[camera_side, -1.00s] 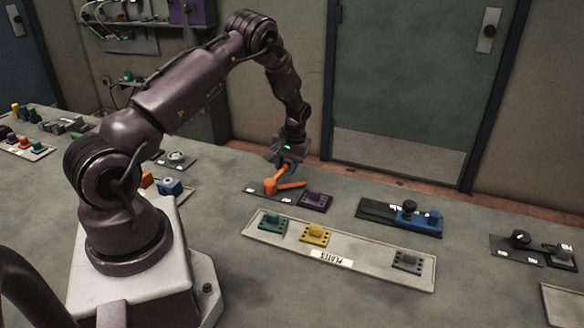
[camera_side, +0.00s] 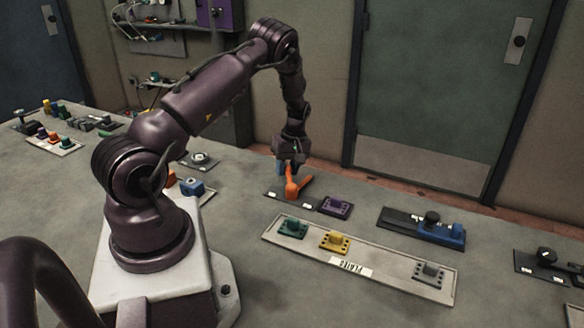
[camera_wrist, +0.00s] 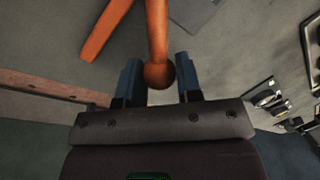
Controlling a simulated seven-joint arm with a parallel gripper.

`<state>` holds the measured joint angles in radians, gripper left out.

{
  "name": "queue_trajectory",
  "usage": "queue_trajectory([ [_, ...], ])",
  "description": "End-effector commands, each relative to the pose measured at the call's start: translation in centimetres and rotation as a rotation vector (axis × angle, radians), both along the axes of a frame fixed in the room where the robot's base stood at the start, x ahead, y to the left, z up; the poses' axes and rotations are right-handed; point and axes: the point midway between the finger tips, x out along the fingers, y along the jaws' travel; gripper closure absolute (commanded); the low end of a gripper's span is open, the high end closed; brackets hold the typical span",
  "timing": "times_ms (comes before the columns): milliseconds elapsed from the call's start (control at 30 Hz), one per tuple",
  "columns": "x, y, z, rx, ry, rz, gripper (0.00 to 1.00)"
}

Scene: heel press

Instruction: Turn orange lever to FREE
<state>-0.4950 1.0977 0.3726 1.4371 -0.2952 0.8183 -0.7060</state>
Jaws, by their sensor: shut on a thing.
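The orange lever (camera_side: 291,188) stands on a dark plate (camera_side: 272,194) with small white labels, too small to read. One orange arm rises towards my gripper (camera_side: 290,165); another orange bar points to the upper right. In the wrist view, the round end of the orange lever (camera_wrist: 159,75) sits between the two blue fingertips of my gripper (camera_wrist: 158,76), which is shut on it. The second orange bar lies to its left there. The lever's pivot is outside the top of the wrist view.
A purple block (camera_side: 335,206) sits just right of the lever. A blue fixture (camera_side: 440,232) is further right. A blue block (camera_side: 191,187) is to the left.

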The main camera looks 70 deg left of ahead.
Motion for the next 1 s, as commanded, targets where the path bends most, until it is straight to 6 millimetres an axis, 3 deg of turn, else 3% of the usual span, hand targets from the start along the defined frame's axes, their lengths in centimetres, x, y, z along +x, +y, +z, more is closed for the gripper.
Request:
queue_trajectory([
  [700, -0.59, -0.23, -0.04, -0.008, 0.003, 0.073, 1.00],
  [733, -0.60, -0.23, -0.03, -0.009, 0.004, 0.073, 0.61],
  [800, -0.59, -0.19, -0.04, -0.008, 0.004, 0.072, 0.45],
  [1000, -0.56, -0.08, -0.02, -0.004, 0.002, 0.071, 0.43],
])
